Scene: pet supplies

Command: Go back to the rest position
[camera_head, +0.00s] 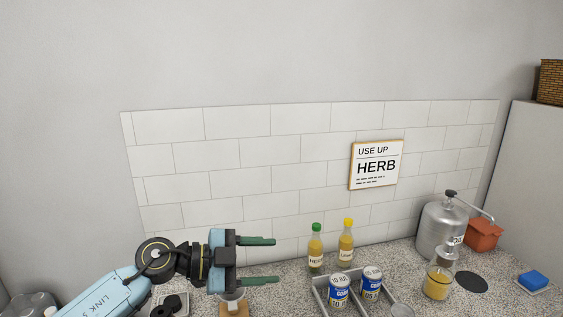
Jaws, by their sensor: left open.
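My left arm comes in from the lower left. My left gripper (262,261) points to the right with its two green fingers well apart, and nothing is between them. It is above the left part of the speckled counter (295,289), left of two bottles, and partly covers a small cup-like thing (233,303) below it. My right gripper does not show.
A green-capped bottle (315,250) and a yellow-capped bottle (346,244) stand near the tiled wall. A grey tray (322,303) holds two cans (339,290). A metal dispenser (441,229), a yellow-filled glass (437,285), a red box (484,236) and a blue sponge (533,280) stand right.

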